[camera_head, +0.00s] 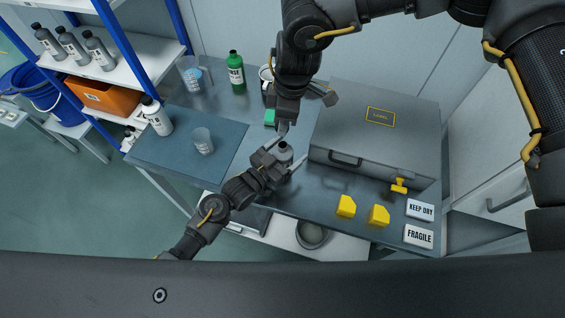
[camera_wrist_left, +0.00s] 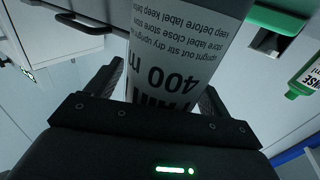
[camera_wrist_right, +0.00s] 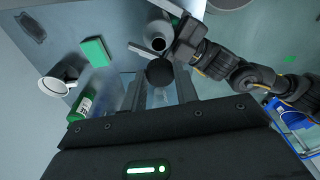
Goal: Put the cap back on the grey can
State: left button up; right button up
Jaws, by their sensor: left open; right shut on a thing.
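The grey can (camera_head: 285,149) stands on the bench left of the case, its open neck showing in the right wrist view (camera_wrist_right: 158,32). My left gripper (camera_head: 276,160) is open around it. In the left wrist view, the can's printed label (camera_wrist_left: 180,60) lies between the two fingers. My right gripper (camera_head: 283,128) is above and just behind the can. It is shut on the dark round cap (camera_wrist_right: 160,72), which is apart from the neck in the right wrist view. The cap is hard to make out in the head view.
A large grey case (camera_head: 370,130) stands close on the right. A green block (camera_head: 270,117), a green bottle (camera_head: 235,72) and a white mug (camera_wrist_right: 58,82) are behind. Yellow blocks (camera_head: 346,206) lie at the front right.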

pick_arm(q)
jog(key=c, duration=1.5)
pick_arm(e)
send_over(283, 145)
jog(key=shift+w+d+f, duration=0.1)
jog(key=shift+f, duration=1.15)
jog(key=shift+d+f, duration=0.1)
jog(key=shift+f, duration=1.15)
jog(key=shift+f, duration=0.1)
jog(key=shift+f, duration=0.75)
jog(key=shift+f, duration=0.6)
